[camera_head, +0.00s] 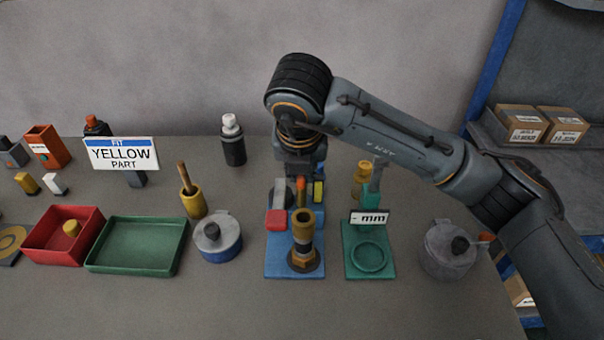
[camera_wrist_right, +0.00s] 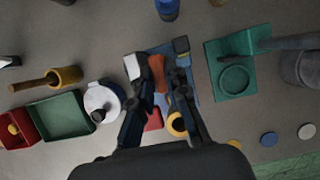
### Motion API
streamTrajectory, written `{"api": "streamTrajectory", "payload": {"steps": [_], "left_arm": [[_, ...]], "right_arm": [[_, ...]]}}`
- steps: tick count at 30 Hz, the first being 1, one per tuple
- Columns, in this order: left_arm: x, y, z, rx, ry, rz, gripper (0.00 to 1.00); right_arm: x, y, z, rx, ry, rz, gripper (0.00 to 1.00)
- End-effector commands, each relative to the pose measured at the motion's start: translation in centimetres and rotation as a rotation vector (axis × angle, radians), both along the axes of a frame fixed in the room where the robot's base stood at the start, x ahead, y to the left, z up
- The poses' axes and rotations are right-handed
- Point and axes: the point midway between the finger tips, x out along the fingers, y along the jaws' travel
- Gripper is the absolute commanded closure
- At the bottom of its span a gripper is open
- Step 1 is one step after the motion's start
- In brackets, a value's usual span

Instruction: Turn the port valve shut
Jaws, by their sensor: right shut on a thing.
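A blue fixture plate (camera_head: 279,266) stands at the table's middle, with an upright brass fitting (camera_head: 303,232) at its front and a red block (camera_head: 277,220) at its left. An orange handle (camera_head: 301,193), seemingly the port valve's, rises behind the fitting. My right gripper (camera_head: 301,183) reaches down over the back of the plate. In the right wrist view its fingers (camera_wrist_right: 158,78) stand on both sides of the orange handle (camera_wrist_right: 159,72) and are shut on it. The valve body is mostly hidden by the gripper. My left gripper is not in view.
A green fixture (camera_head: 356,271) with a "mm" display stands to the right, and a grey lidded pot (camera_head: 449,252) beyond it. A blue-and-white pot (camera_head: 217,240), green tray (camera_head: 137,271) and red tray (camera_head: 50,262) stand left. The front table strip is clear.

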Motion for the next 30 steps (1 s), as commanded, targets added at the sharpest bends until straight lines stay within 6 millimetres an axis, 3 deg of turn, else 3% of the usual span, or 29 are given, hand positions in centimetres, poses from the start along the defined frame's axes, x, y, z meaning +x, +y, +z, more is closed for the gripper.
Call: {"api": "streamTrajectory", "payload": {"steps": [11, 12, 15, 25, 30], "left_arm": [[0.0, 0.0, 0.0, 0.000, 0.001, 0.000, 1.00], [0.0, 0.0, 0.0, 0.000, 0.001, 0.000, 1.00], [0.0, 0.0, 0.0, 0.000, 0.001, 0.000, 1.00], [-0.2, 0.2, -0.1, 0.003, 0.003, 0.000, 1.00], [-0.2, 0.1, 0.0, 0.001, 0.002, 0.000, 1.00]], "right_arm": [[0.1, 0.0, 0.1, 0.002, -0.002, -0.009, 1.00], [0.1, 0.0, 0.1, 0.002, -0.002, -0.009, 0.81], [0.1, 0.0, 0.1, 0.002, -0.002, -0.009, 0.62], [0.0, 0.0, 0.2, 0.001, -0.001, -0.006, 0.62], [-0.7, 0.1, 2.1, 0.001, -0.004, -0.004, 0.62]]}}
